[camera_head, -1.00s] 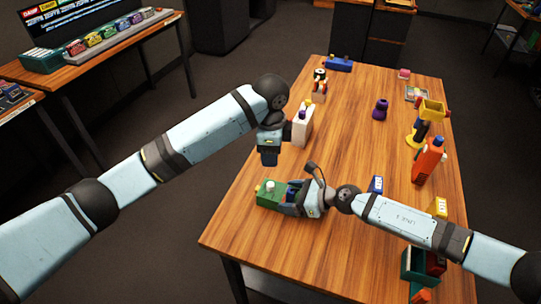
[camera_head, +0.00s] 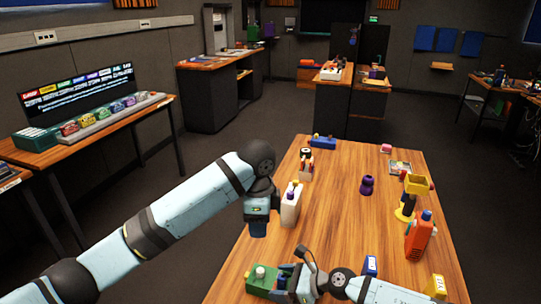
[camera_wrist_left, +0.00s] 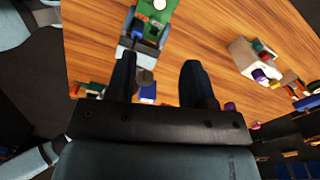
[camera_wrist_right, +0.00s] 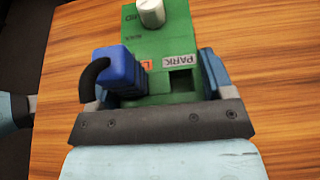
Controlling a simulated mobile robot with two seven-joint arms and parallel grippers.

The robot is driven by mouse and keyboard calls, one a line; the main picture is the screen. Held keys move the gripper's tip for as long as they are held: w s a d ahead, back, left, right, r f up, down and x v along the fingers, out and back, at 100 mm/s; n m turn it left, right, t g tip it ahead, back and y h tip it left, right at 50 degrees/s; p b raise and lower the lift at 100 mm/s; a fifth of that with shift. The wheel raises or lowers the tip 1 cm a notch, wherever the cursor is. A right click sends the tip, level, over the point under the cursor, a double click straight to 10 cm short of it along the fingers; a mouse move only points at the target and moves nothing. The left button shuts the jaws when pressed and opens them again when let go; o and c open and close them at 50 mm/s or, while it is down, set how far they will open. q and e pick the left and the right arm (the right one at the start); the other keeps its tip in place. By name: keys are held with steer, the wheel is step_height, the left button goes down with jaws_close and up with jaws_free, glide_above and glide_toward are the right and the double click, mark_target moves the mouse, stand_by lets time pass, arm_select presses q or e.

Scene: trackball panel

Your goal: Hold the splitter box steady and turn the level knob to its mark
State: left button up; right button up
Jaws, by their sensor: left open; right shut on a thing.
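The splitter box is a green box (camera_head: 261,286) with a white knob (camera_head: 260,271), at the table's near left edge. In the right wrist view the box (camera_wrist_right: 172,42) carries a PARK label, a red label and the white knob (camera_wrist_right: 151,12); a blue plug-like block (camera_wrist_right: 120,70) with a black curved piece covers its left side. My right gripper (camera_wrist_right: 160,82) is shut on the box, one finger at each side. My left gripper (camera_head: 258,230) is open and empty above the table, beyond the box. In the left wrist view the box (camera_wrist_left: 158,30) lies beyond its fingertips.
An orange bottle (camera_head: 418,238), a yellow stand (camera_head: 406,207) and a purple piece (camera_head: 367,186) stand further right. The table's middle is clear.

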arm_select(q)
steer(key=shift+r, duration=3)
